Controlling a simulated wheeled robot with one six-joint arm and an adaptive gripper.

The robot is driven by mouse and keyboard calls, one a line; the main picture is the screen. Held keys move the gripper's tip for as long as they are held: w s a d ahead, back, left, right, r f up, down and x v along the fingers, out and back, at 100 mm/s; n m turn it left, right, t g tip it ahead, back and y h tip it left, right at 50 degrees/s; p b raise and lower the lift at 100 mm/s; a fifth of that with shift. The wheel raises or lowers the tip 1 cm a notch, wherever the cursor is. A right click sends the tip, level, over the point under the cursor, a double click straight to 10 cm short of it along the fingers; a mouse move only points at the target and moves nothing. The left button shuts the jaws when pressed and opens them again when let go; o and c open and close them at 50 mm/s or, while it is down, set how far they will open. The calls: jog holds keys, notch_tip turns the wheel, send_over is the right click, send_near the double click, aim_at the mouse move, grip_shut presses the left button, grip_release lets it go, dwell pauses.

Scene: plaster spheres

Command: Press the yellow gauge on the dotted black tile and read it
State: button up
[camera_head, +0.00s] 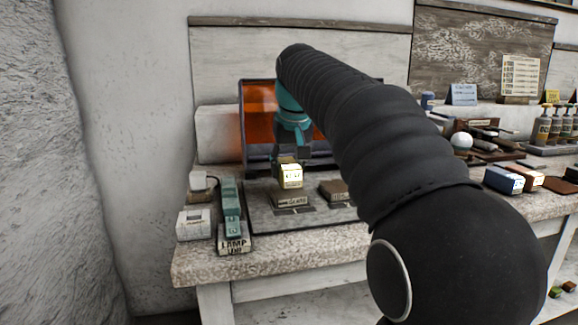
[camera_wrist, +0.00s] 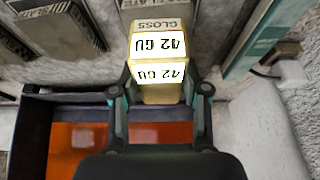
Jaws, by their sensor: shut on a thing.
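The yellow gauge (camera_head: 291,175) is in my gripper, above a brown stand (camera_head: 291,198) with a pale label on the bench; I cannot tell whether they touch. In the wrist view the gauge (camera_wrist: 163,90) is between the fingers of my gripper (camera_wrist: 163,98), and its lit white faces show what looks like 42 GU. A label (camera_wrist: 162,24) reading GLOSS, upside down, lies just beyond it. Dark ribbed tiles (camera_wrist: 55,32) with labels lie at the upper left of the wrist view. I cannot pick out dots on any tile.
A dark-framed booth with an orange panel (camera_head: 260,110) stands behind the gauge. Another brown stand (camera_head: 335,190) is right of it. A teal strip with a LAMP label (camera_head: 233,240) and pale boxes (camera_head: 193,224) are at left. Bottles and small boxes fill the bench's right.

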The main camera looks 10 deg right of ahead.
jog(key=shift+r, duration=2.6)
